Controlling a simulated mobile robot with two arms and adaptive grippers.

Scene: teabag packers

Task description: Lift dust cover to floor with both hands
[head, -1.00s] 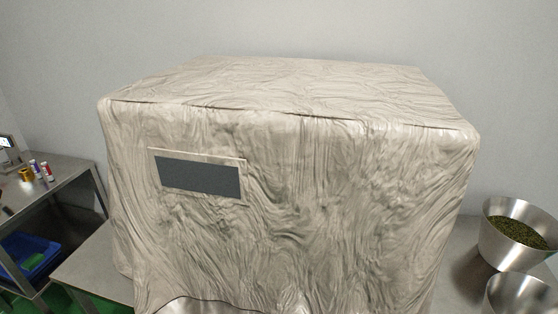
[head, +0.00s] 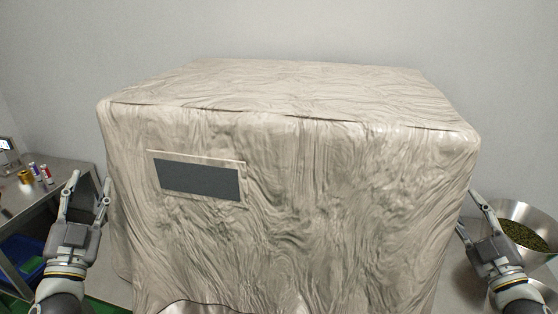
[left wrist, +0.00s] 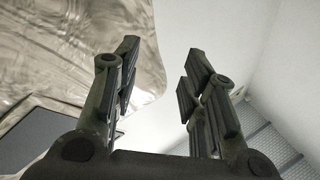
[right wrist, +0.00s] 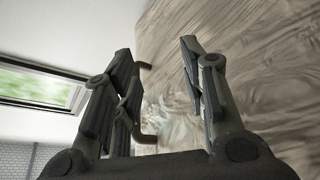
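The dust cover (head: 330,190) is a wrinkled beige sheet draped over a large box shape, with a dark rectangular window (head: 197,180) in its front. My left gripper (head: 88,188) is open and empty beside the cover's left front edge. In the left wrist view the cover (left wrist: 70,45) lies at upper left, with the open fingers (left wrist: 160,65) near its edge. My right gripper (head: 476,205) is open beside the right front edge. In the right wrist view the cover (right wrist: 250,50) fills the right side, behind the open fingers (right wrist: 155,60). What is under the cover is hidden.
A metal bowl of green leaves (head: 525,232) stands at right, close to my right gripper, with another bowl partly visible below it. A side table (head: 50,185) at left carries small bottles and a yellow item. A blue bin (head: 22,255) sits beneath it.

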